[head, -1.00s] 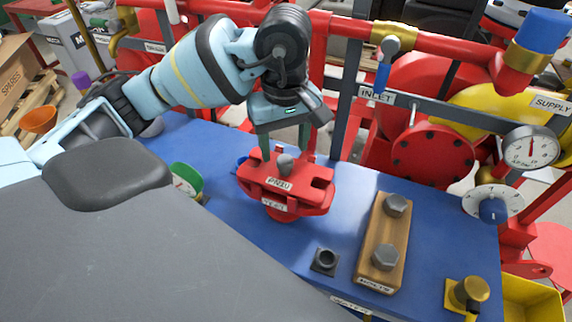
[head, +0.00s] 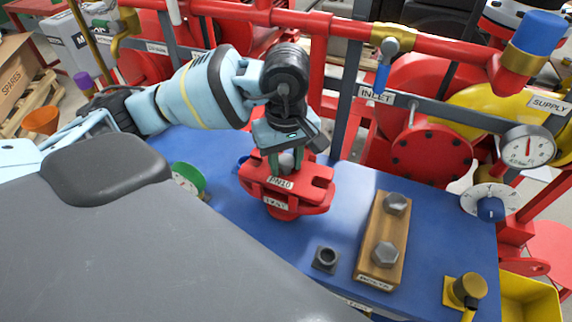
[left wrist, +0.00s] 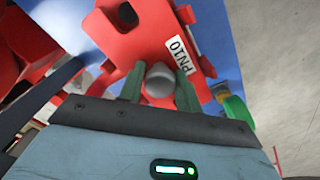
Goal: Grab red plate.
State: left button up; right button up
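The red plate (head: 312,184) is a flat slotted piece with a PN10 label and a grey knob (head: 286,163) on top. It sits on a red stand (head: 285,208) on the blue bench. My left gripper (head: 285,160) reaches down from above, with one green finger on each side of the knob. In the left wrist view, the fingers press close against the knob (left wrist: 160,82), and the red plate (left wrist: 125,50) lies beyond it. The gripper looks shut on the knob. My right gripper is out of view.
A red pipe (head: 340,27) and grey posts stand behind the plate. The bench between plate and block is clear.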

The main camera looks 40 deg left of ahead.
aim_at(287, 158)
pick_arm(q)
grip_shut()
jog(key=shift+r, duration=0.1)
jog(key=shift+w+r, duration=0.1)
jog(key=shift+r, duration=0.15)
notch_tip(287, 158, up, 3)
jog(key=shift+r, duration=0.1)
jog(key=s+d+r+p, duration=0.1)
jog(key=s+d+p, duration=0.3)
jog(key=s, duration=1.1)
jog(key=shift+d+r, duration=0.2)
jog(key=shift+d, duration=0.8)
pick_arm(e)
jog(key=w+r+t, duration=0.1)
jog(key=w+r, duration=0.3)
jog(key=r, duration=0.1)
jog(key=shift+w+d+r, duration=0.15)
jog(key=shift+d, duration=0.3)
pick_arm(q)
jog(key=shift+f, duration=0.1)
